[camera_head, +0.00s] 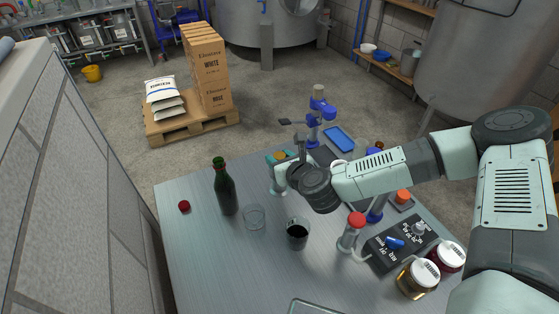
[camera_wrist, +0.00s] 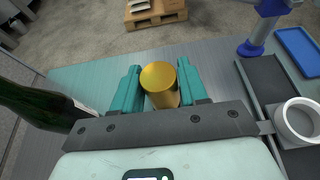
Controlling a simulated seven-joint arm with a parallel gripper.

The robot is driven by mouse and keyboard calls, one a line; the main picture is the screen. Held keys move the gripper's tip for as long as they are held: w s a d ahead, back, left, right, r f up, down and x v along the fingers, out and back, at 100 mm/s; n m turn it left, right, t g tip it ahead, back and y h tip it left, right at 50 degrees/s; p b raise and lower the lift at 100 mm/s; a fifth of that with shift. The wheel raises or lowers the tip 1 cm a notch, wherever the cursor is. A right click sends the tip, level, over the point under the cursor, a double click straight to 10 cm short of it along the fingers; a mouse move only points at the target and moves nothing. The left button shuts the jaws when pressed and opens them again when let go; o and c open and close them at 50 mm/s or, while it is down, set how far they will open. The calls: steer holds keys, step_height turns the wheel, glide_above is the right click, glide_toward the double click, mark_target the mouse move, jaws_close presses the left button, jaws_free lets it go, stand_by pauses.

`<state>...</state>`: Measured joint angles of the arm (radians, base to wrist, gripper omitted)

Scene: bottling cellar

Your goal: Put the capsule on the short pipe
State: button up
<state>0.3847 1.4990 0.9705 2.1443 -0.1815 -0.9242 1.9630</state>
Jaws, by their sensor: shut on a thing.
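My gripper (camera_wrist: 159,76) is shut on a gold capsule (camera_wrist: 161,88), which sits between the two teal fingers with its round closed end toward the wrist camera. In the head view my gripper (camera_head: 281,160) is over the far side of the steel table, and my wrist hides much of it. A short, open light-grey pipe (camera_wrist: 299,118) stands upright on a dark tray at the right of the wrist view, apart from the capsule. In the head view, its pale rim (camera_head: 338,164) shows partly behind my arm.
A green bottle (camera_head: 226,188), a glass dish (camera_head: 254,217) and a dark-filled glass (camera_head: 297,234) stand near my gripper. A red cap (camera_head: 184,206) lies at left. A blue stand (camera_head: 318,115) rises behind. A red-topped bottle (camera_head: 351,233) and jars (camera_head: 418,278) stand at right.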

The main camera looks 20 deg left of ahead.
steer(key=shift+f, duration=0.4)
steer(key=shift+f, duration=0.2)
steer(key=o, duration=0.6)
steer(key=shift+r, duration=0.15)
steer(key=shift+s+d+r, duration=0.15)
steer(key=v, duration=1.1)
steer(key=shift+s+d+r, duration=0.15)
steer(key=shift+s, duration=0.05)
